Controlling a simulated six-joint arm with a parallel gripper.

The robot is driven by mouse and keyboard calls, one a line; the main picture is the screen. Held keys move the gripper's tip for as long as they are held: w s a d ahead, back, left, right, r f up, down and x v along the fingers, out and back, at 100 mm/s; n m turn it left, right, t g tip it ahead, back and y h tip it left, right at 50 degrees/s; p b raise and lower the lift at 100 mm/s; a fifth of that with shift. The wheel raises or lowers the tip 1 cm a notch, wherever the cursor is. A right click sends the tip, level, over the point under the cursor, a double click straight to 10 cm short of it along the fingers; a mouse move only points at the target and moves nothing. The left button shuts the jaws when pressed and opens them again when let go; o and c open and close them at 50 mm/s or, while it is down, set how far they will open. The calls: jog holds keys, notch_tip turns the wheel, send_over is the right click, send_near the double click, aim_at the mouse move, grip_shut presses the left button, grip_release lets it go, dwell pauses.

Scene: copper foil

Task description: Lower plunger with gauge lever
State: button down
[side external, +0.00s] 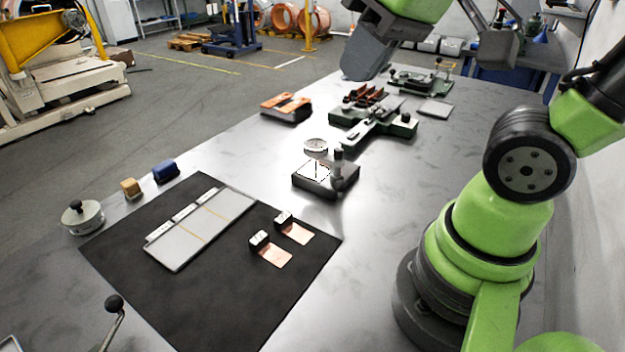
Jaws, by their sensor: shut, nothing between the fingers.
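The dial gauge (316,147) has a round white face and stands over a small dark base block (342,184) in the middle of the steel table. Its thin plunger (316,169) points down at the bright top plate of the block; whether the tip touches is too small to tell. A dark post (338,160) stands at the right of the gauge. The gauge lever cannot be made out. My gripper (367,58) is shut and empty, high up at the top of the view, apart from the gauge. Its fingertips are not clearly distinguishable.
A black mat (200,300) in front holds a grey plate (200,232) and two copper foil pieces (276,257) with small black-and-white blocks. A green-and-black fixture (372,125) and an orange-topped block (286,107) stand behind the gauge. A round grey weight (84,219) is at left.

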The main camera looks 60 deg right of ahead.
jog(key=w+d+f+n+g+h, duration=0.25)
jog(key=w+f+n+g, duration=0.2)
jog(key=w, duration=0.45)
jog(key=n+g, duration=0.3)
jog(key=n, duration=0.2)
send_near(339, 183)
jog(key=w+a+r, duration=0.4)
jog(key=shift+n+h, duration=0.25)
jog(key=x, duration=0.4)
jog(key=d+x, duration=0.1)
jog(key=x, duration=0.3)
jog(key=s+x, duration=0.1)
jog(key=x, duration=0.2)
jog(key=shift+s+d+f, duration=0.2)
jog(key=shift+d, duration=0.05)
jog(key=shift+s+d+f, duration=0.2)
jog(key=shift+s+d, duration=0.1)
jog(key=shift+s, duration=0.05)
jog(key=shift+s+d+f+n+t, duration=0.25)
jog(key=shift+s+d+n, duration=0.2)
jog(key=shift+s+n, duration=0.3)
